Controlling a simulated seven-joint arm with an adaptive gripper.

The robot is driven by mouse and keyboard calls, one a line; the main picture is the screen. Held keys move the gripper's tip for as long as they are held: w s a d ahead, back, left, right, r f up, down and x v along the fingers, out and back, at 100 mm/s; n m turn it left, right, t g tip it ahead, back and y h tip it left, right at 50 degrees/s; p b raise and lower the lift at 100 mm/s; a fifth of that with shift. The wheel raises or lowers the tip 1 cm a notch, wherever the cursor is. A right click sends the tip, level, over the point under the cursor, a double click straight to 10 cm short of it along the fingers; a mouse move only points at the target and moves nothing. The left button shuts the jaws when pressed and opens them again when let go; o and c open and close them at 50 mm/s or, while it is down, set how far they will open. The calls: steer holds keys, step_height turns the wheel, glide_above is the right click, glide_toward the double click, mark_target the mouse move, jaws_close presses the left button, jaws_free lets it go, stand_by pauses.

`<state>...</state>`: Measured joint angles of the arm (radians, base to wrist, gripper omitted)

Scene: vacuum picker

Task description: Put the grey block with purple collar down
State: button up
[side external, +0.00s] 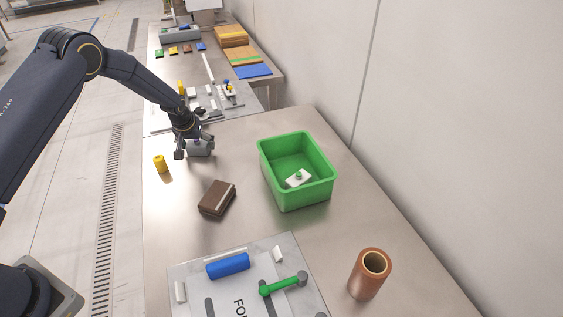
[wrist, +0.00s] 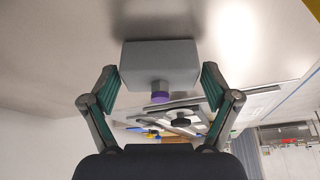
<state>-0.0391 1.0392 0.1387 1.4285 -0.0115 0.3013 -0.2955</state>
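The grey block with purple collar (side external: 201,149) is at my gripper, low over the steel table or touching it; I cannot tell which. In the wrist view the block (wrist: 160,62) lies between my two fingers, its short stem and purple collar (wrist: 160,97) facing the camera. In the side view my gripper (side external: 194,150) points down at the far left part of the table, and partly hides the block.
A yellow cylinder (side external: 160,164) stands close to the left of my gripper. A brown box-like item (side external: 217,198) lies nearer, and a green bin (side external: 297,198) holding a white piece stands to the right. A fixture board (side external: 215,294) and a copper-coloured tube (side external: 367,279) are in front.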

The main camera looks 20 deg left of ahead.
steer(key=shift+o, duration=0.4)
steer(key=shift+r, duration=0.15)
steer(key=s+d+f+v, duration=0.1)
steer(key=s+v, duration=0.1)
steer(key=v, duration=2.3)
steer(key=s+d+r+m, duration=0.1)
steer(key=s+r, duration=0.2)
steer(key=s, duration=0.5)
steer(key=s+d+r+m+t+h, duration=0.1)
steer(key=s+d+r+m, duration=0.1)
steer(key=s, duration=0.7)
steer(key=s+d+r+m, duration=0.1)
steer(key=s+r, duration=0.2)
steer(key=s, duration=0.6)
steer(key=shift+d+r+h, duration=0.35)
steer(key=shift+h, duration=0.05)
